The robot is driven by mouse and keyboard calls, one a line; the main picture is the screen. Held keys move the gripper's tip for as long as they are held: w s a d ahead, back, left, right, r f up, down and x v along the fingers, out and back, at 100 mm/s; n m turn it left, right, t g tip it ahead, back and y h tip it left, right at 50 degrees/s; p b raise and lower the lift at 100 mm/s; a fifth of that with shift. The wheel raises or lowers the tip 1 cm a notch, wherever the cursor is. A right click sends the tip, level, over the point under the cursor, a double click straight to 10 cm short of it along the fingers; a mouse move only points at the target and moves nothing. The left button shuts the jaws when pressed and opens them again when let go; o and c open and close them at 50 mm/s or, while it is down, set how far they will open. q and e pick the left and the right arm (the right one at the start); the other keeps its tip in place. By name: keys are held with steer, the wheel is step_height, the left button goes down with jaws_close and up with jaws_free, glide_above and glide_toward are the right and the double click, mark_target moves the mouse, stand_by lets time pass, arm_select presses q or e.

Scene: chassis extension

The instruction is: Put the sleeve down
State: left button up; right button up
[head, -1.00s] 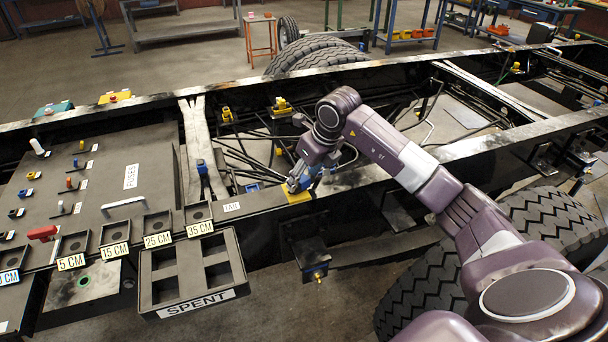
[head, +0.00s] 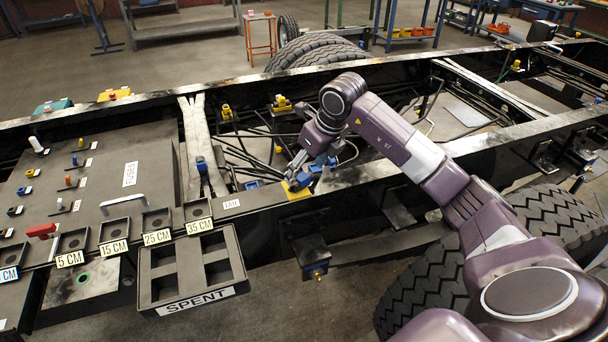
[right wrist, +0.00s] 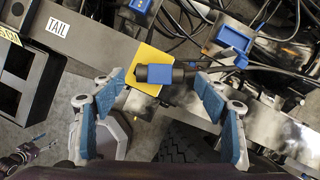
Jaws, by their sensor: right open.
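A dark cylindrical piece with a blue block around its middle, which I take for the sleeve (right wrist: 160,80), lies at the yellow pad (right wrist: 148,62) in the right wrist view. In the head view the yellow pad (head: 294,194) sits on the near frame rail by the TAIL label, with the sleeve's blue part (head: 303,180) on it. My right gripper (head: 306,170) is above the pad. In the right wrist view its blue-padded fingers (right wrist: 161,84) are spread, one on each side of the sleeve, with gaps.
Black cables and a blue connector (right wrist: 232,38) lie close beyond the pad. The SPENT tray (head: 190,306) hangs left of it, with several labelled length holders above. A large tire (head: 560,220) is under the right arm. The chassis rail (head: 350,189) continues right.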

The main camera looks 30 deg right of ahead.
steer(key=b+v, duration=0.1)
steer(key=v, duration=0.8)
steer(key=shift+s+r, duration=0.15)
steer(key=shift+r, duration=0.2)
